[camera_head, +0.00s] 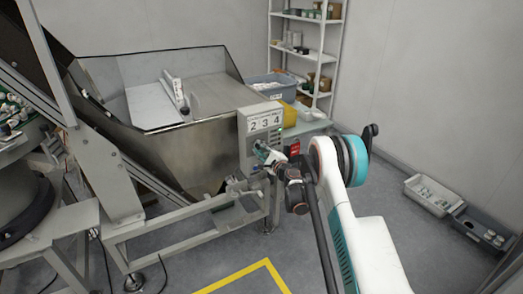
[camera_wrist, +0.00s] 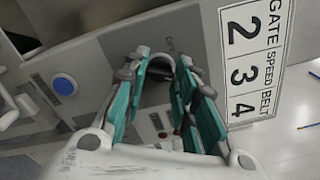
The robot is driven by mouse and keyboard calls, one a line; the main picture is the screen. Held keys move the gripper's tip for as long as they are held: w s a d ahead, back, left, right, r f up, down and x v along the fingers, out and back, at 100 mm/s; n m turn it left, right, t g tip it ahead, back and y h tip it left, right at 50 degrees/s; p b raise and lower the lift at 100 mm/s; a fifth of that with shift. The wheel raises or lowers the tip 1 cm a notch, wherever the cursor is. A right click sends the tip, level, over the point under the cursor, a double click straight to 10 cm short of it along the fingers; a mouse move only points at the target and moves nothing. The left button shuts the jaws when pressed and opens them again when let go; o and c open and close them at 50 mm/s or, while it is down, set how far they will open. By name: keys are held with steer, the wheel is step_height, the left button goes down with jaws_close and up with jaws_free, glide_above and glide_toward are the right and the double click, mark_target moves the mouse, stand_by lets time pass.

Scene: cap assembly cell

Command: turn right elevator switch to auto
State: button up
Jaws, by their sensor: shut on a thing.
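The control box (camera_head: 246,128) is mounted on the side of the metal hopper, with a label (camera_head: 264,123) marked 2, 3, 4. In the wrist view the panel (camera_wrist: 104,50) fills the upper middle, and the label (camera_wrist: 252,58) reads GATE, SPEED, BELT. My gripper (camera_head: 262,150) is at the front of the box, below the label. In the wrist view the teal fingers of my gripper (camera_wrist: 158,75) are closed around a dark switch knob (camera_wrist: 155,92) on the panel. The fingers hide most of the knob, so its setting cannot be read.
A blue round button (camera_wrist: 64,84) is on the panel left of the fingers. The steel hopper (camera_head: 165,150) stands left of the box. Shelves (camera_head: 337,50) and a blue bin (camera_head: 262,84) are behind. Grey trays (camera_head: 430,196) lie on the floor at right.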

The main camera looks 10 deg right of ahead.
steer(key=n, duration=0.5)
steer(key=shift+n, duration=0.3)
stand_by(0.4)
steer(key=o, duration=1.1)
steer(key=shift+c, duration=0.2)
steer(key=v, duration=1.2)
